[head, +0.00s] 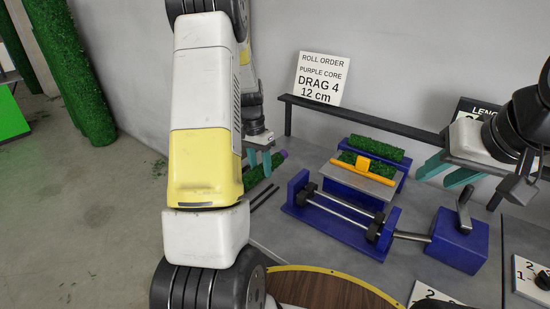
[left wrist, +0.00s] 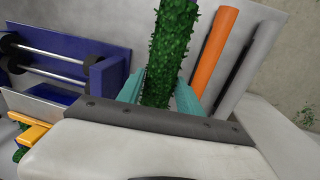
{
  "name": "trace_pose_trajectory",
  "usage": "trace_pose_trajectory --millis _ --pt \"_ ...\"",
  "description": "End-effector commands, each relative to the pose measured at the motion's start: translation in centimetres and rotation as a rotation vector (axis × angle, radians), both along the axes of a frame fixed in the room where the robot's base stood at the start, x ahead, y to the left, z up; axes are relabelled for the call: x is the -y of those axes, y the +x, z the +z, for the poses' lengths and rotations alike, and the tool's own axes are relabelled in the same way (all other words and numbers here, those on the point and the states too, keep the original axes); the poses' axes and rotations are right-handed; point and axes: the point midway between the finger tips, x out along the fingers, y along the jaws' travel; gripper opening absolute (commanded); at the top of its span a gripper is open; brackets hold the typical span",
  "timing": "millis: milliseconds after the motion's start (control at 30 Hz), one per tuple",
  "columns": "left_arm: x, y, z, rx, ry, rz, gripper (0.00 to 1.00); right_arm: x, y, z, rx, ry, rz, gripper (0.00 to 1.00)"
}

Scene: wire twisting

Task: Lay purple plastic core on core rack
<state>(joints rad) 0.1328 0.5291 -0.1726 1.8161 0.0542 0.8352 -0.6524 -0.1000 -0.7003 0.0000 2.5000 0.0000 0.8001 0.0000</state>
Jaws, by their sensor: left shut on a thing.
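My left gripper (head: 265,161) is at the left of the bench, partly hidden behind my own arm in the head view. Its teal fingers are shut on a green turf-covered roll, seen between them in the left wrist view (left wrist: 172,50). A purple core end (head: 283,154) sticks out of that roll in the head view. In the left wrist view an orange core (left wrist: 214,50) lies beside the roll, with a black bar (left wrist: 238,65) next to it. I cannot tell whether these bars are the core rack. My right gripper (head: 450,172) is at the right, fingers apart.
A blue roller stand (head: 340,222) with metal rods is in the bench middle, by a blue crank block (head: 460,240). Behind it a blue-sided tray (head: 372,188) carries turf and an orange-yellow tool (head: 362,163). A dark rail (head: 362,118) runs along the back.

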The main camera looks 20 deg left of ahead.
Motion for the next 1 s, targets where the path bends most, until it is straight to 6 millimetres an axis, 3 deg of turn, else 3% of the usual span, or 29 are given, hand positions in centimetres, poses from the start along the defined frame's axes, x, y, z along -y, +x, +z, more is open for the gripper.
trace_pose_trajectory --millis 233,700,1000 --pt "0.1 0.0 -0.4 -0.002 -0.002 0.0 0.0 0.0 0.0 0.0 0.0 0.0 0.0 0.36" --pt "0.0 0.0 -4.5 -0.002 -0.002 0.0 0.0 0.0 0.0 0.0 0.0 0.0 0.0 0.36" --pt "0.0 0.1 -5.7 0.0 -0.001 0.0 0.0 0.0 0.0 0.0 0.0 0.0 0.0 0.36"
